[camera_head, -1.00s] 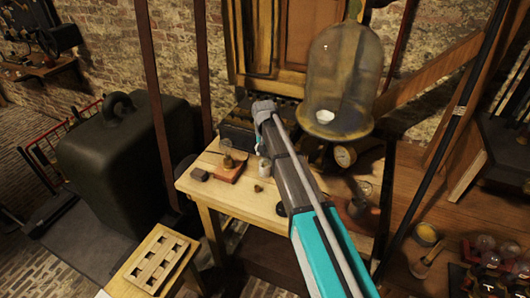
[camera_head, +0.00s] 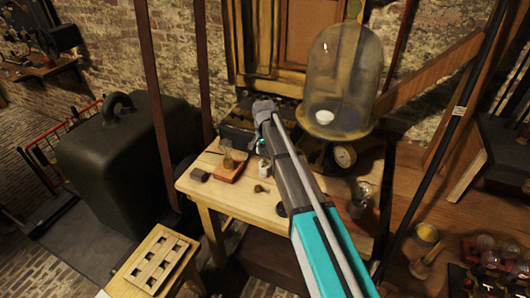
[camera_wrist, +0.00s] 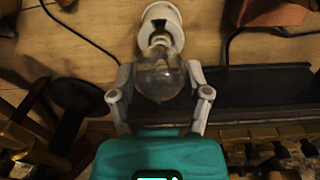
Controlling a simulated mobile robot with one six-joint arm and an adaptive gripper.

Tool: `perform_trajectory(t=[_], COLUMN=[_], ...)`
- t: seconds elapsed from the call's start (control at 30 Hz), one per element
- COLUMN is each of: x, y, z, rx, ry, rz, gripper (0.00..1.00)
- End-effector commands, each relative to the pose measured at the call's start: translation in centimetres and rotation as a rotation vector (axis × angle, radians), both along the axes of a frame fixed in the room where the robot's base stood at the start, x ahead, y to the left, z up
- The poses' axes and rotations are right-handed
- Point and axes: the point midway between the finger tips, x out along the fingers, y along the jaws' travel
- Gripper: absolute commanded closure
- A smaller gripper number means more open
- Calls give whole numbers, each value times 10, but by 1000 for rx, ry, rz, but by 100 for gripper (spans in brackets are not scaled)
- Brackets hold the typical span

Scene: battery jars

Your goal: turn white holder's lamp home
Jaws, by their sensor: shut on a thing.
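The white holder (camera_wrist: 160,17) stands on the wooden table at the top of the wrist view. A clear glass lamp (camera_wrist: 161,80) lies in line with it, with its neck at the holder's mouth. How far the neck is seated in the holder cannot be told. My gripper (camera_wrist: 160,76) is shut on the lamp's bulb, one finger on each side. In the head view the white holder (camera_head: 262,168) shows only in part beside my arm, and the lamp and fingertips are hidden there.
The wooden table (camera_head: 235,200) carries a small brown-based instrument (camera_head: 229,172), a dark block (camera_head: 199,174) and a small round knob (camera_head: 258,188). A large glass bell jar (camera_head: 342,80) stands close behind my arm. Dark cables (camera_wrist: 80,38) lie near the holder.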

Motion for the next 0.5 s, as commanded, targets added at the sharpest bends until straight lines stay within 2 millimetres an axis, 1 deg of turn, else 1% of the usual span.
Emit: perform_trajectory(t=[0.2,0.33,0.5], x=[0,0,0], y=[0,0,0], z=[0,0,0], rx=[1,1,1], ry=[0,0,0], rz=[-153,-196,-202], gripper=[95,95,95])
